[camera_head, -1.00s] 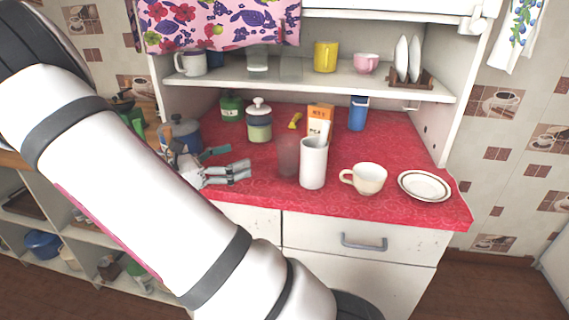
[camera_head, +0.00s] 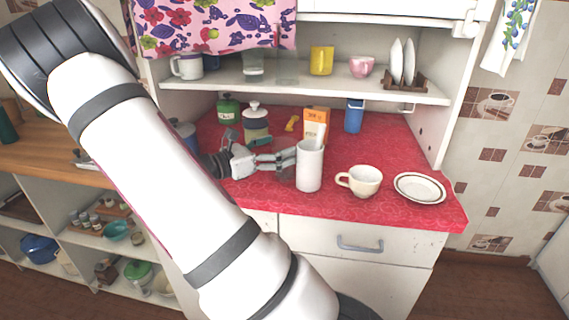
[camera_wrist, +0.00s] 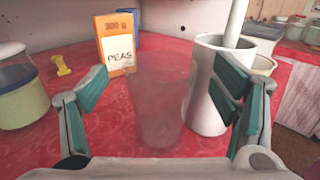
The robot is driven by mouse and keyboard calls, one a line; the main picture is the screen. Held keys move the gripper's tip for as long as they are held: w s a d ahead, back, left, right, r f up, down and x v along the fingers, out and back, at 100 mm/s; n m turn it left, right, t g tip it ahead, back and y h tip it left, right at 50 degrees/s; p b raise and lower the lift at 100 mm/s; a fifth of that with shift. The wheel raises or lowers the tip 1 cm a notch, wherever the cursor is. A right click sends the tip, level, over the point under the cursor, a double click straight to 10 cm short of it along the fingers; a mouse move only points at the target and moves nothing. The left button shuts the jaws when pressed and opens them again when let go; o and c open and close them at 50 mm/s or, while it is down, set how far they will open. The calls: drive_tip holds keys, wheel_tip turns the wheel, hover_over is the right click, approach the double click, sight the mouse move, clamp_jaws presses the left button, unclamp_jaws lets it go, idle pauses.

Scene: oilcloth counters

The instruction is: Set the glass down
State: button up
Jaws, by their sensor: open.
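The clear glass (camera_wrist: 158,108) stands upright on the red counter (camera_wrist: 90,135), faint and see-through. In the wrist view it is ahead of my gripper (camera_wrist: 165,95), between the two open fingers, with space showing on both sides. In the head view my gripper (camera_head: 286,160) reaches in from the left, low over the counter, beside the white cylinder. The glass is hard to make out there, behind the fingers. I cannot tell how deep it sits between them.
A white cylinder (camera_head: 309,170) stands close to the right finger. A cup (camera_head: 362,181) and plate (camera_head: 420,188) are farther right. The peas box (camera_wrist: 115,45) stands behind. A jar (camera_wrist: 20,92) is on the left. A shelf (camera_head: 330,82) hangs above.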

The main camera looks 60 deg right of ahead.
drive_tip(key=shift+d, duration=0.15)
drive_tip(key=c, duration=1.7)
clamp_jaws()
drive_tip(key=shift+r, duration=0.15)
